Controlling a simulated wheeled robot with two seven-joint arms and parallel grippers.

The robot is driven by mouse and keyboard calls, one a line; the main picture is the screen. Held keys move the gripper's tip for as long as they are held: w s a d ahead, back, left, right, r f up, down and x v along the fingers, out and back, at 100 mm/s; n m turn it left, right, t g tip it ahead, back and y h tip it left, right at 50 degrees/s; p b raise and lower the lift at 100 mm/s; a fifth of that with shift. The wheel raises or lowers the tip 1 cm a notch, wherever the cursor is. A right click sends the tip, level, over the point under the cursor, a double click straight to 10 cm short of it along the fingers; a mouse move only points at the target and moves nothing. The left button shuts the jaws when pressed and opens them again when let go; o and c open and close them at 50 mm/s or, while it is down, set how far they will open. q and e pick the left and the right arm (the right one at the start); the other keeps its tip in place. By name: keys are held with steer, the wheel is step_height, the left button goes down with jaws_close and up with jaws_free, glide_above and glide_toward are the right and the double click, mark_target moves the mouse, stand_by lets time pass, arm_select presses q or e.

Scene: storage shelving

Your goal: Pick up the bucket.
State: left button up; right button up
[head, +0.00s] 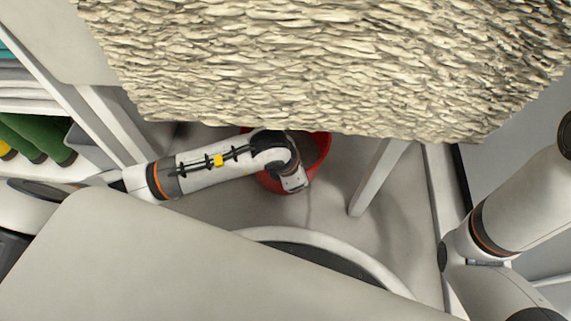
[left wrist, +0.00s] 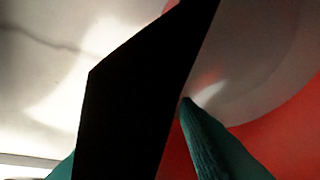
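The red bucket (head: 322,146) stands on the floor under the rough stone-textured slab, partly covered by my left arm. Its red wall and pale grey inside (left wrist: 262,100) fill the right of the left wrist view. My left gripper is at the bucket's near side; its fingers are hidden in the head view. In the left wrist view, teal fingers of the left gripper (left wrist: 130,150) show on both sides of a broad black shape, which I cannot identify. I cannot tell whether they press on anything. My right arm is at the right edge; its gripper is out of view.
The stone-textured slab (head: 330,65) hangs over the bucket. A pale leg (head: 380,177) stands to the bucket's right. Shelving with green items (head: 35,138) is at the left. Grey floor (head: 225,205) is clear in front of the bucket.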

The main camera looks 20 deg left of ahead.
arm_select(q)
steer(key=shift+r, duration=0.1)
steer(key=shift+c, duration=0.2)
jaws_close()
stand_by(1.1)
